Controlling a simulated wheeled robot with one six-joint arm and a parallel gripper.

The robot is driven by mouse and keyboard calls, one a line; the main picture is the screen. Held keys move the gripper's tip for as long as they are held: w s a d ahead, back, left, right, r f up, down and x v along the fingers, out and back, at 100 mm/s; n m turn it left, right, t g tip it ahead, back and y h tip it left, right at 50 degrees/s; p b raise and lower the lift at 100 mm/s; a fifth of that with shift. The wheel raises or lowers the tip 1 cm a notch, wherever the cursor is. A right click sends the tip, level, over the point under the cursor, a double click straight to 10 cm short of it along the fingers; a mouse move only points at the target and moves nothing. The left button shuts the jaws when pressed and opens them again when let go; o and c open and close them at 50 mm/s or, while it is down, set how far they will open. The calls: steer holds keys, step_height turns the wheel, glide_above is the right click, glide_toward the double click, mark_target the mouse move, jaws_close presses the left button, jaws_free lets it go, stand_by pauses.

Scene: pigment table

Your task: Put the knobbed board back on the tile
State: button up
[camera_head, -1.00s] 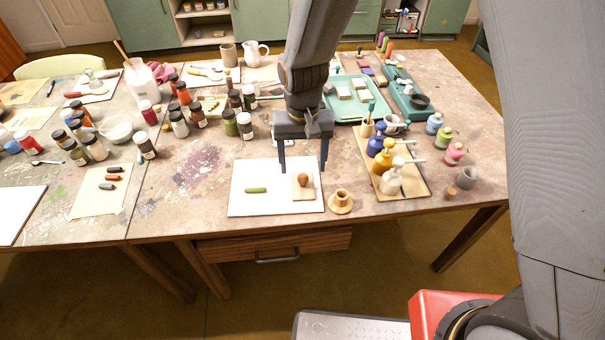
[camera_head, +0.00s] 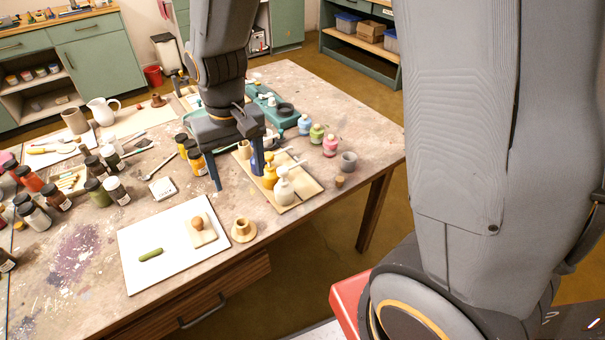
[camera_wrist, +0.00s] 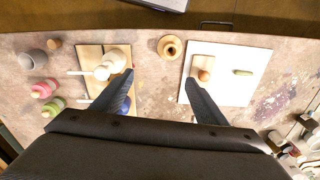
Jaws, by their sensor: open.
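The knobbed board (camera_head: 206,236) is a small pale wooden square with a round brown knob (camera_head: 197,223). It lies on the right part of a white square tile (camera_head: 137,237), with a green stick (camera_head: 150,255) to its left. The wrist view also shows the board (camera_wrist: 201,63) and the white tile (camera_wrist: 250,62). My gripper (camera_head: 238,180) is open and empty, pointing down. It is above the table, behind and to the right of the board. In the wrist view, my fingers (camera_wrist: 159,78) are spread, with the board beyond the right fingertip.
A wooden ring-shaped holder (camera_head: 243,231) stands just right of the tile. A wooden tray (camera_head: 302,192) with pump bottles is close by my right finger. Paint jars (camera_head: 117,190) crowd the left. A small pale square (camera_head: 162,188) lies behind the tile.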

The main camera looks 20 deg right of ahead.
steer(key=s+d+r+m, duration=0.1)
steer(key=s+d, duration=0.7)
steer(key=d, duration=0.5)
steer(key=shift+t, duration=0.3)
steer(key=shift+d+r, duration=0.1)
steer(key=shift+r, duration=0.05)
